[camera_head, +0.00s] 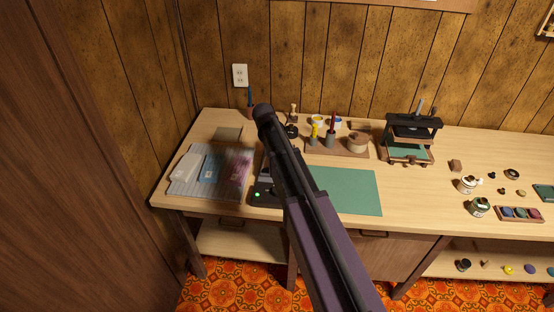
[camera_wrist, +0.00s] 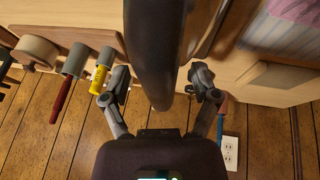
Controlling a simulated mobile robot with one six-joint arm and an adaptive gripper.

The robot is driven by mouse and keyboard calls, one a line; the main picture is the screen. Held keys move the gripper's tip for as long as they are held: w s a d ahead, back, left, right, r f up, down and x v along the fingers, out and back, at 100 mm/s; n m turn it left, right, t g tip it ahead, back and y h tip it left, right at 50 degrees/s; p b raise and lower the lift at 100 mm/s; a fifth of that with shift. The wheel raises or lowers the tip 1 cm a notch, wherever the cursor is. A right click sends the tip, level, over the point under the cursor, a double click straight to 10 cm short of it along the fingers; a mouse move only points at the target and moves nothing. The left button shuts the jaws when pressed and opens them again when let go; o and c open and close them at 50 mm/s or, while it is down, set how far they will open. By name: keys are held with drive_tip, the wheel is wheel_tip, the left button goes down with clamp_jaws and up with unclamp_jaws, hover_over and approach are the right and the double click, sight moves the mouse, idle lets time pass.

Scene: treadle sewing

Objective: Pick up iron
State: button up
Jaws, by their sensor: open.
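In the wrist view, a thick dark rounded bar (camera_wrist: 152,45) comes down from the top edge and ends between the fingers of my gripper (camera_wrist: 161,78). It looks like the handle of the iron, but its body is out of this view. The fingers stand apart on either side of the bar, with a visible gap on each side. In the head view, a dark base with a small green light (camera_head: 264,194) shows on the table beside my arm. My arm covers what lies behind it, and I cannot make out the iron or my gripper there.
The wooden table (camera_head: 220,122) stands against a panelled wall. Behind is a wooden holder (camera_head: 337,149) with coloured tools. A small black press (camera_head: 413,128) stands farther right.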

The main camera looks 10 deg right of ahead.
idle(0.4)
clamp_jaws()
drive_tip(key=shift+r+p, duration=0.2)
drive_tip(key=shift+p, duration=0.1)
wheel_tip(320, 180, up, 10)
drive_tip(key=p, duration=1)
idle(0.5)
drive_tip(key=shift+a, duration=0.15)
idle(0.5)
drive_tip(key=s+a+f+m+b, duration=0.1)
drive_tip(key=s+a, duration=0.1)
drive_tip(key=a, duration=1.2)
drive_tip(key=shift+a+f, duration=0.15)
drive_tip(key=shift+a, duration=0.25)
